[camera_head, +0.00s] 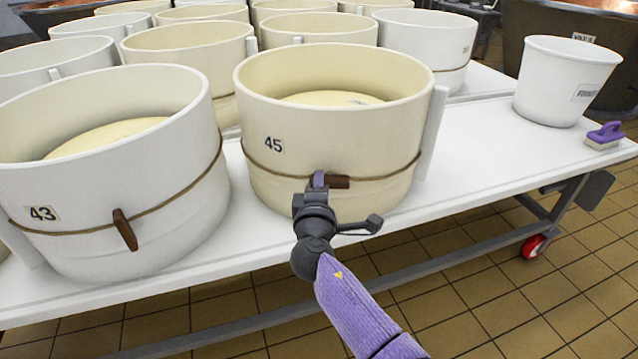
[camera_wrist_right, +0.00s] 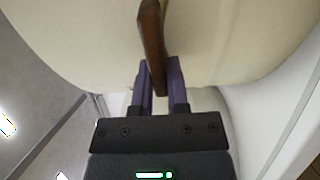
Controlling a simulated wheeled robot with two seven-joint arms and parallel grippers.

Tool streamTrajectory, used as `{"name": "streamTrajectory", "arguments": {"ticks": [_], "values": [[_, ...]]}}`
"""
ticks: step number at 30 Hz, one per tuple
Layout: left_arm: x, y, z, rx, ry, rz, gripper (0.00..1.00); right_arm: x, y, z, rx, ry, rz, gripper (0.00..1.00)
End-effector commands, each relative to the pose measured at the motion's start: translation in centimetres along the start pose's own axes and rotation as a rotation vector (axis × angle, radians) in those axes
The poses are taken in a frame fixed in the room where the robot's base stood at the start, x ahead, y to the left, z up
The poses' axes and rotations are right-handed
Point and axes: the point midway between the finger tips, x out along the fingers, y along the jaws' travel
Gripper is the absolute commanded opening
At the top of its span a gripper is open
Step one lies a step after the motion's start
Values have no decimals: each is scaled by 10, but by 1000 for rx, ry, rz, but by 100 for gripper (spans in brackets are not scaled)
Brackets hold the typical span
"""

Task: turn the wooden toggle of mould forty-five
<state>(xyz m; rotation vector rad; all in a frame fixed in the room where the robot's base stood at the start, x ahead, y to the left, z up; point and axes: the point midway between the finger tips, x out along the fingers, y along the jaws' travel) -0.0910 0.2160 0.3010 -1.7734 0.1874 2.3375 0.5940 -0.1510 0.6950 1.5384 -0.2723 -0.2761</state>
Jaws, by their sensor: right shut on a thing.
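Mould forty-five (camera_head: 330,135) is a cream round mould with a "45" label, standing on the white table, with a cord around its wall. Its brown wooden toggle (camera_head: 338,182) lies about level along the cord at the front of the mould. My right gripper (camera_head: 319,180) is at the toggle's left part and partly hides it. In the right wrist view the purple fingers (camera_wrist_right: 159,85) are shut on the toggle (camera_wrist_right: 151,45), one on each side, with its longer part reaching out past them. My left gripper is not in view.
Mould 43 (camera_head: 105,180) stands close on the left, its toggle (camera_head: 125,229) near upright. A white bucket (camera_head: 565,80) and a purple brush (camera_head: 604,135) stand on the table (camera_head: 500,150) at the right. More moulds are behind. The floor in front is clear.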

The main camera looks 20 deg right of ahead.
Motion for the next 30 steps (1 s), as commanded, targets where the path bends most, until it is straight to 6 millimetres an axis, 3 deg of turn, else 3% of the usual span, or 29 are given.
{"name": "streamTrajectory", "arguments": {"ticks": [4, 5, 9, 20, 30], "values": [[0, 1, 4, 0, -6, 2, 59, 0, -1, 0, -3, 1, -2, 0], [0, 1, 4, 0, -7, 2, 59, 0, -1, 0, -2, 1, -2, 23], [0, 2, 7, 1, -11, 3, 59, 0, -1, 0, -2, 1, -2, 53], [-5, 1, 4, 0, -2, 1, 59, -7, 2, 0, 0, 1, -1, 54], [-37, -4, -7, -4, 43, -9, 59, -82, 4, 0, 0, 1, -1, 54]]}}
